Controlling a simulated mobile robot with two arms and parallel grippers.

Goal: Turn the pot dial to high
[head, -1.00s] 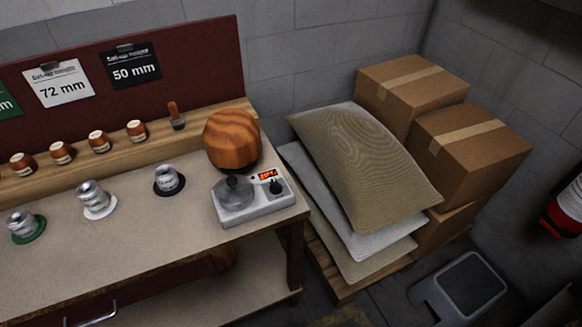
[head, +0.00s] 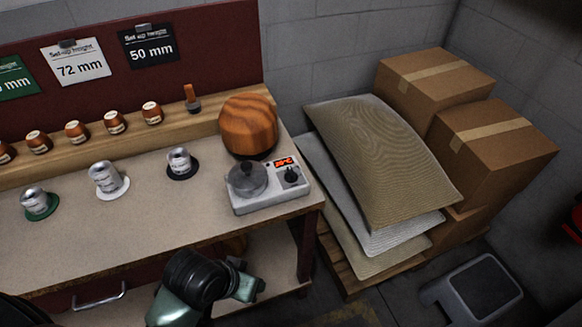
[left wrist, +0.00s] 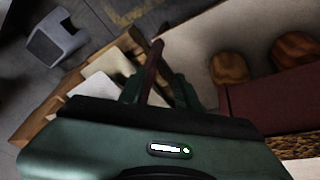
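The pot (head: 247,180) is a small grey metal vessel with a lid, at the left of a white base unit (head: 270,199) near the table's right end. The unit's dial (head: 291,175) is a small black knob at its right, below a lit red display (head: 284,162); its setting is too small to read. A dark green arm of mine (head: 200,283) shows low in front of the table; its fingers cannot be made out there. In the left wrist view my left gripper (left wrist: 158,92) has its fingers apart and is empty, with the table leg beyond. My right gripper is not identifiable.
A round wooden block (head: 248,124) stands directly behind the unit. Several metal cups (head: 107,177) on coloured discs are to its left. Sacks (head: 385,160) and cardboard boxes (head: 485,150) are stacked at the right. A grey step stool (head: 472,290) stands on the floor.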

